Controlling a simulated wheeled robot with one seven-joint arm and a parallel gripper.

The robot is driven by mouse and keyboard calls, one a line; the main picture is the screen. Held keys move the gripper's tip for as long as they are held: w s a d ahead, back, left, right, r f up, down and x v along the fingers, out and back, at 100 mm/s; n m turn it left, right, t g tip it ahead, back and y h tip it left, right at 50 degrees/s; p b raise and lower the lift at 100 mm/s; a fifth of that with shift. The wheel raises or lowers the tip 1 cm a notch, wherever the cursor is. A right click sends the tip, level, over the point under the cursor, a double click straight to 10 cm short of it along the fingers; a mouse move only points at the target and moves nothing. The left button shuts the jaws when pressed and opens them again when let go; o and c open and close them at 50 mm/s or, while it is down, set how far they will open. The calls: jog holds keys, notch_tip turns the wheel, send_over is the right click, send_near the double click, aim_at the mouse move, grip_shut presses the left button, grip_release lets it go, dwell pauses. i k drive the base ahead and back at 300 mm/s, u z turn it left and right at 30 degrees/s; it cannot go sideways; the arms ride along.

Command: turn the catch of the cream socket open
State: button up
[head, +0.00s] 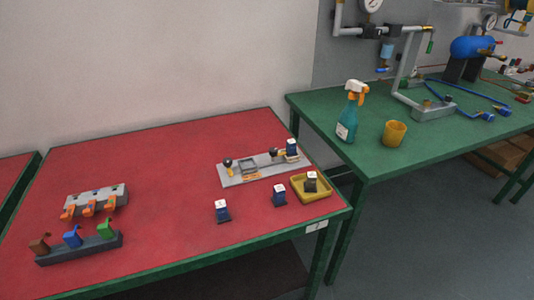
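A long grey plate (233,181) lies on the red table at the right of the head view. It carries small fittings: a dark knob with a yellow part (228,165) at its left end, a grey square frame (248,167), and a small dark and cream fitting (275,152) further right. My gripper is not in view.
Dark blocks (222,210) (279,195) stand in front of the plate; another is in a yellow tray (323,194). At left are a grey block with orange levers (95,194) and a dark rail (75,253) with coloured pieces. A spray bottle (348,124) stands on the green table.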

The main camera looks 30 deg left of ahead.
aim_at(273, 151)
jog(key=u, duration=0.7)
jog(key=k, duration=1.15)
jog(key=u, duration=0.3)
jog(key=i, duration=1)
jog(key=u, duration=0.4)
jog(key=i, duration=0.9)
jog(key=u, duration=0.05)
